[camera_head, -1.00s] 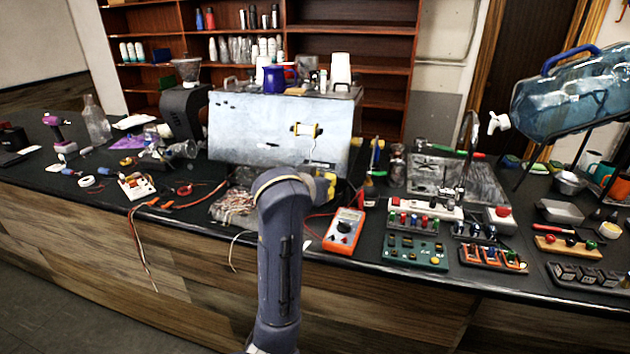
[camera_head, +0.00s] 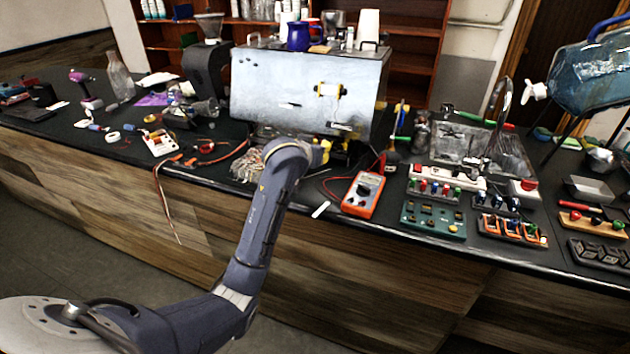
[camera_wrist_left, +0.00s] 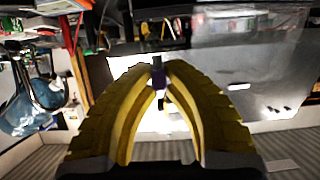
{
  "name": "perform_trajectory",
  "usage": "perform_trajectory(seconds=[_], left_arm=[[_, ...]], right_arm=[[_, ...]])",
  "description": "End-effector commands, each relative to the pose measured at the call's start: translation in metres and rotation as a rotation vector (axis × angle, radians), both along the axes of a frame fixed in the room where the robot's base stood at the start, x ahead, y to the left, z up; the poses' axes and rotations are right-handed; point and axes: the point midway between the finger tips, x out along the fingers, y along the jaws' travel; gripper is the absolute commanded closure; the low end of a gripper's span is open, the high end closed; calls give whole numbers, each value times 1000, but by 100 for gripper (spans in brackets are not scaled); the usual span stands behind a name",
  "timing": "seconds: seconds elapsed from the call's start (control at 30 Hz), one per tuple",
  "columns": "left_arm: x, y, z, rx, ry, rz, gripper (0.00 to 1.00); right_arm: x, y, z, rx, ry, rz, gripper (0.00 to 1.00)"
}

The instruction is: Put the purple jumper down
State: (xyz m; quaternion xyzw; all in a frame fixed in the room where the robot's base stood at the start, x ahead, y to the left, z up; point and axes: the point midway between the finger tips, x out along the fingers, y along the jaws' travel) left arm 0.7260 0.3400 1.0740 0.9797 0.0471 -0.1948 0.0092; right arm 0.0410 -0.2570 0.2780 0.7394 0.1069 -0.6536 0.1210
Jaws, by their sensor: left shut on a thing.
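The purple jumper (camera_wrist_left: 158,80) is a small dark purple piece pinched between the yellow fingertips of my left gripper (camera_wrist_left: 158,72) in the left wrist view. A small dark part hangs below it there. In the head view my left arm reaches up to the front of the brewer (camera_head: 300,90), a pale metal box. The left gripper (camera_head: 338,148) shows there only in part, yellow, by the brewer's lower front. I cannot make out the jumper in the head view. My right gripper is not in view.
An orange multimeter (camera_head: 363,194) lies right of my left gripper. Beyond it are a green terminal board (camera_head: 434,219) and a board with orange switches (camera_head: 512,229). Loose wires (camera_head: 190,158) lie to the left. The counter's front edge has a narrow clear strip.

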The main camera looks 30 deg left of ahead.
Motion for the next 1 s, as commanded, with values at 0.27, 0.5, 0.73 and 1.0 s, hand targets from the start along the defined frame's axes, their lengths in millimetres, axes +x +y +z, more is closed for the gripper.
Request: perform_trajectory(seconds=[0.27, 0.5, 0.73, 1.0], left_arm=[[0, 0, -57, 1, 4, 1, 100], [0, 0, -76, 1, 1, 1, 100], [-1, 0, -94, 2, 3, -1, 100], [0, 0, -119, 1, 1, 1, 100]], right_arm=[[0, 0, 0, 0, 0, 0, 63], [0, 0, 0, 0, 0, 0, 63], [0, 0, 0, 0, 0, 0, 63], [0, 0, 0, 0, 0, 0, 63]])
